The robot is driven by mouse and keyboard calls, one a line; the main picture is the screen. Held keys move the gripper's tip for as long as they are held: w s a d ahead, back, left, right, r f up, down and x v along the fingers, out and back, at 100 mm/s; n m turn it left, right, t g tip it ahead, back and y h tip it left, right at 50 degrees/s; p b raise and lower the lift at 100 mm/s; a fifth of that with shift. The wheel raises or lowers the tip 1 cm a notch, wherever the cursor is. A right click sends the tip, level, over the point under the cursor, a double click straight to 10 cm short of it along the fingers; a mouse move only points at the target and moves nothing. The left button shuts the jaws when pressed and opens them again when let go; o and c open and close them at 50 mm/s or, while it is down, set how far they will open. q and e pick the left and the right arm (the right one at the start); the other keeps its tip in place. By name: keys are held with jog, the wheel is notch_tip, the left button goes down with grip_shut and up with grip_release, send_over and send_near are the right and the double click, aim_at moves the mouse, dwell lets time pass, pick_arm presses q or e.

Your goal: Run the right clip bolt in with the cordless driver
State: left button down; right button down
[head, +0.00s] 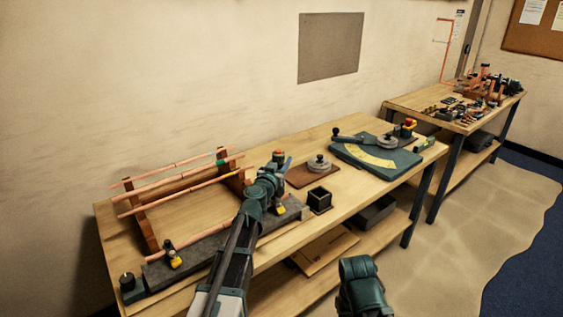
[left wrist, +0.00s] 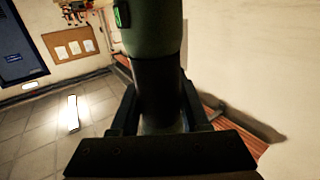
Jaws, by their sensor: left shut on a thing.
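My left gripper (head: 268,188) is over the right part of the dark grey board (head: 213,243) on the near bench. In the left wrist view its two fingers (left wrist: 158,105) are shut around the dark grip of the cordless driver (left wrist: 155,30), which has a green-lit patch. The driver's bit is hidden in both views. The right clip (head: 281,209), black and yellow, is just beside the gripper; its bolt cannot be made out. The left clip (head: 174,258) holds a copper pipe (head: 205,238) at the board's left end.
A wooden rack (head: 146,228) with copper pipes stands at the back left. A small black open box (head: 319,201) is right of the clip. Further right are a brown plate (head: 300,177) and a bending tool (head: 370,158). A second bench (head: 420,105) holds fittings.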

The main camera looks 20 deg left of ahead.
notch_tip(320, 180, up, 5)
jog(key=p, duration=0.4)
dwell(0.3)
